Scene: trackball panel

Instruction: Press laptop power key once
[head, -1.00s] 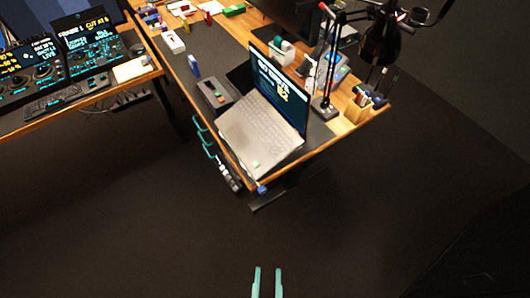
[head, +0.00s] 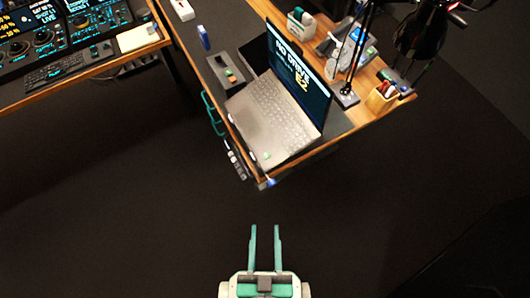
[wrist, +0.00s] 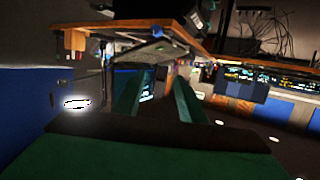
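The open laptop (head: 268,118) stands on the desk's near corner in the head view, its lit screen (head: 300,70) tilted up at the right. A small green mark (head: 267,155) lies on its near palm-rest corner; I cannot tell whether it is the power key. My gripper (head: 265,228) is in front of the desk, over the dark floor, with two teal fingers apart and nothing between them. It is clear of the laptop. In the wrist view the green fingers (wrist: 158,95) reach toward the desk edge, and the laptop (wrist: 150,52) shows dimly above them.
A small button box (head: 226,73) sits left of the laptop. A desk lamp (head: 420,32) and a pen holder (head: 382,97) stand at the right. Teal hooks (head: 212,113) hang at the desk's left edge. A console desk (head: 60,88) is far left. The floor between is free.

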